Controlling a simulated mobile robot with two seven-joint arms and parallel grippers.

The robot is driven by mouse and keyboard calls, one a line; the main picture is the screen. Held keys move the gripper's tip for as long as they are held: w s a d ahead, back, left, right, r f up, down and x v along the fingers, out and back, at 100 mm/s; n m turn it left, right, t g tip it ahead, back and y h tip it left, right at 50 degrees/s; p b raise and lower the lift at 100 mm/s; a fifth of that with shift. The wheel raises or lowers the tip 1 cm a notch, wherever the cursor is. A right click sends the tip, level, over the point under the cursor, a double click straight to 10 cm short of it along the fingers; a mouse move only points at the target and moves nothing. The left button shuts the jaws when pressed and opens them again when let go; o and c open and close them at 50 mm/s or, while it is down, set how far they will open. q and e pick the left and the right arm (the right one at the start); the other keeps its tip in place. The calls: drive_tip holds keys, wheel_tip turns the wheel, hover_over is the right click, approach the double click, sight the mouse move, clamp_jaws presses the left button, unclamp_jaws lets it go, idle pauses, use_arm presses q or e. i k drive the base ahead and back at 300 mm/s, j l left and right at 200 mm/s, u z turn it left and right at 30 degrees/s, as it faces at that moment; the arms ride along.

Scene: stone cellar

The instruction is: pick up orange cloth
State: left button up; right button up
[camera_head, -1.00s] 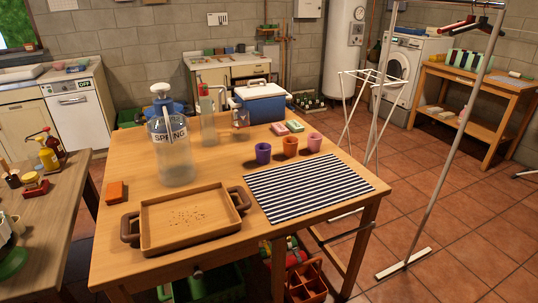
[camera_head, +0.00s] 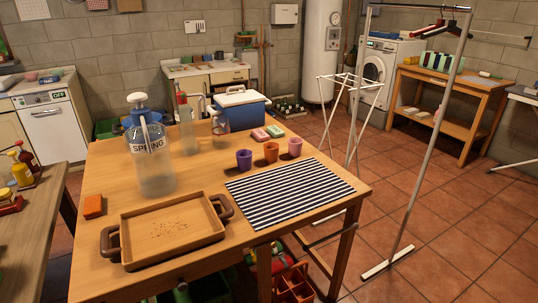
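A small folded orange cloth (camera_head: 93,207) lies on the left part of the wooden table (camera_head: 210,176). It is just behind and left of the wooden tray (camera_head: 127,222), apart from it. Nothing covers it. Neither of my grippers shows in the head view.
The tray has brown handles and crumbs in it. A bottle marked SPRING (camera_head: 152,165) stands behind it. A striped mat (camera_head: 290,192), several small cups (camera_head: 271,152), pink and green folded pieces (camera_head: 275,131) and a blue cooler (camera_head: 240,112) share the table. A drying rack (camera_head: 352,90) stands right.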

sight(93, 204)
drive_tip(key=u, duration=1.3)
